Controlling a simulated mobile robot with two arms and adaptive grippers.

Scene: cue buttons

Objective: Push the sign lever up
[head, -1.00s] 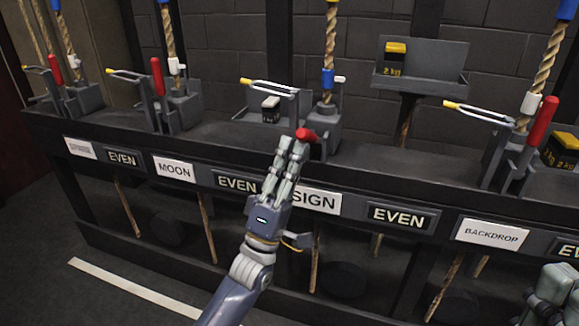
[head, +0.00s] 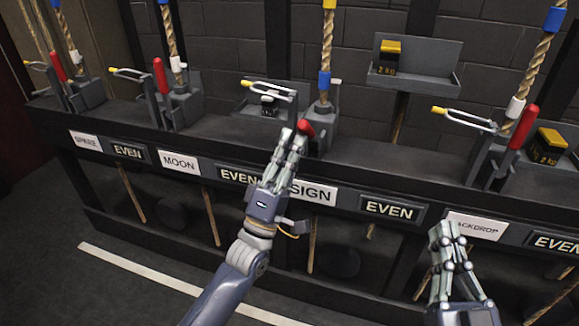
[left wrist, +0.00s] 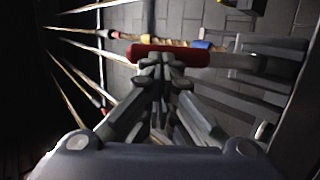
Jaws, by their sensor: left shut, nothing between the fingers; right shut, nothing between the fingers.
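The sign lever has a red handle (head: 306,127), which shows foreshortened and tilted out toward me above the white SIGN plate (head: 312,193). The handle also lies across the top of the fingers in the left wrist view (left wrist: 170,55). My left gripper (head: 293,137) is shut and empty. Its fingertips are close below the handle, and I cannot tell for certain whether they touch it. The fingers hide part of the lever and the plate's left edge. My right gripper (head: 447,232) is shut and empty in front of the BACKDROP plate (head: 477,226).
Neighbouring red levers stand upright at MOON (head: 161,76) and BACKDROP (head: 523,128). A rope (head: 328,45) with a blue band rises behind the sign lever. A fork-shaped catch (head: 268,87) lies to its left. A shelf (head: 415,77) with a weight stands behind right.

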